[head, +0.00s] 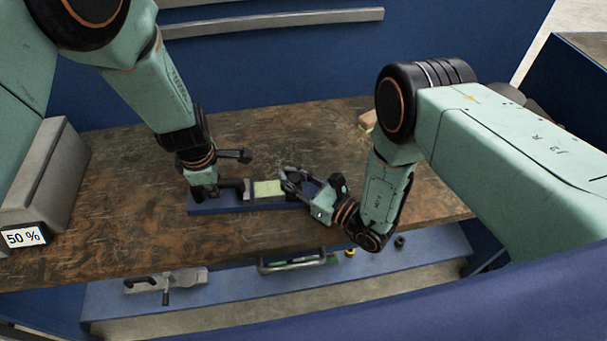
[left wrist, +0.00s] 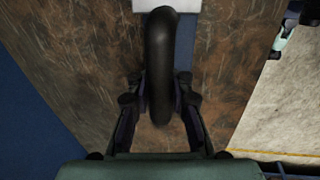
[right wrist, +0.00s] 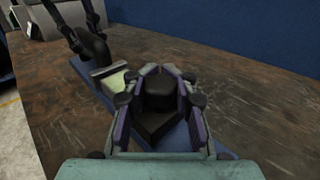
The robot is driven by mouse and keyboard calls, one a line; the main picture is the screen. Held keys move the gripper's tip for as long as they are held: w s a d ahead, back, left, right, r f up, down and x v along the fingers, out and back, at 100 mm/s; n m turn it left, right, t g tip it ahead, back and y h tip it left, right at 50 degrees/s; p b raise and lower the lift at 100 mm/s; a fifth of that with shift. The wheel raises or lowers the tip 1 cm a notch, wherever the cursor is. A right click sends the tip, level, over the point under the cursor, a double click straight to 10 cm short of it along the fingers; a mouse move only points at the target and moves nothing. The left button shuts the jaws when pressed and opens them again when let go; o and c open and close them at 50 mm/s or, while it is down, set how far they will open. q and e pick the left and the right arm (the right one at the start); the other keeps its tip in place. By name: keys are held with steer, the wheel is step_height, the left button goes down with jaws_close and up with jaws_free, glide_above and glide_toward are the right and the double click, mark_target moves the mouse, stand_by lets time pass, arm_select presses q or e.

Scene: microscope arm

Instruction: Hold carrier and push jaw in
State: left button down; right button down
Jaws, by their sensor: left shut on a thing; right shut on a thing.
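The carrier looks like a long blue base (head: 230,208) lying on the bench, with a pale green piece (head: 268,188) on its middle. It also shows in the right wrist view (right wrist: 92,88). My left gripper (head: 238,173) is shut on a thick black curved handle (left wrist: 160,65) at the base's left end. My right gripper (head: 305,190) is shut around a dark block (right wrist: 158,95), apparently the jaw, at the base's right end. The green piece (right wrist: 112,80) lies between the two grippers. Where the block meets the base is partly hidden by my right fingers.
The brown bench top (head: 130,205) is clear around the base. A grey box (head: 45,170) with a "50 %" sign stands at left. A small wooden block (head: 367,120) lies at the back. A lower blue shelf holds a grey clamp (head: 165,280) and a green handled piece (head: 292,262).

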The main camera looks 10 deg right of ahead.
steer(key=shift+s+a+f, duration=0.1)
steer(key=shift+s+f, duration=0.05)
steer(key=shift+s, duration=0.1)
steer(key=c, duration=1.4)
jaws_free()
steer(key=shift+c, duration=0.2)
steer(key=o, duration=0.4)
steer(key=shift+w, duration=0.15)
steer(key=v, duration=1.2)
